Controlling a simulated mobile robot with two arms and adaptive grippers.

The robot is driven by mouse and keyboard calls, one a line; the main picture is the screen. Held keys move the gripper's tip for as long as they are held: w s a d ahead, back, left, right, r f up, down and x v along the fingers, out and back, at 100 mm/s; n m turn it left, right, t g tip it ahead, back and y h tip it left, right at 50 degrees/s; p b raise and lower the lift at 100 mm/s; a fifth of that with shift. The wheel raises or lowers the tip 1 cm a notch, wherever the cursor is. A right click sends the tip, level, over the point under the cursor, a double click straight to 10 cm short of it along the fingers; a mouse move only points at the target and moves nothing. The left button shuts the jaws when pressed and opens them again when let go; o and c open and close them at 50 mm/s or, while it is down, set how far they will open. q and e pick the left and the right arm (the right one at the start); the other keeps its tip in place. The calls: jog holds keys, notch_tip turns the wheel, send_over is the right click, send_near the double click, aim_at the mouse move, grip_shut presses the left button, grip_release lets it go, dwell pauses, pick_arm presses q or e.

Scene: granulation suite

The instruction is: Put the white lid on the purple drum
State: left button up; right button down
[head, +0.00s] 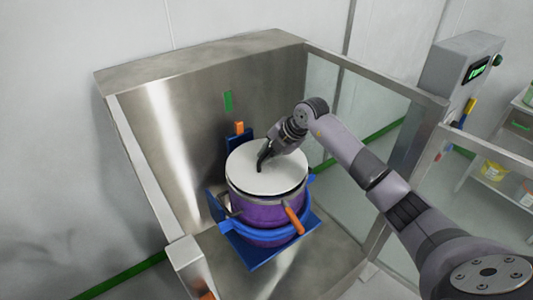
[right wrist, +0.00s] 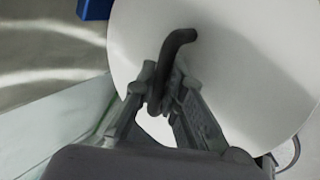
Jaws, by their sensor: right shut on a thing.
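The white lid (head: 268,164) sits over the top of the purple drum (head: 262,211) in the head view, looking about level and centred. Whether it is fully seated cannot be told. The drum stands upright in a blue cradle (head: 248,241). My right gripper (head: 268,152) is above the lid, shut on the lid's dark bent handle. In the right wrist view the two fingers (right wrist: 160,105) pinch this handle (right wrist: 172,52), with the white lid surface (right wrist: 235,55) behind. My left gripper is not in view.
The drum is in a steel enclosure with a back wall (head: 190,105) and glass panels (head: 374,112) on the right. An orange-handled clamp (head: 294,220) sticks out at the drum's front. A grey control box (head: 462,68) and a shelf with containers are at far right.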

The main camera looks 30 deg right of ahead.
jog(key=shift+f+b, duration=0.45)
jog(key=shift+f, duration=0.3)
jog(key=c, duration=1.6)
grip_release()
jog(key=v, duration=1.2)
jog(key=shift+a+r, duration=0.1)
jog(key=shift+s, duration=0.1)
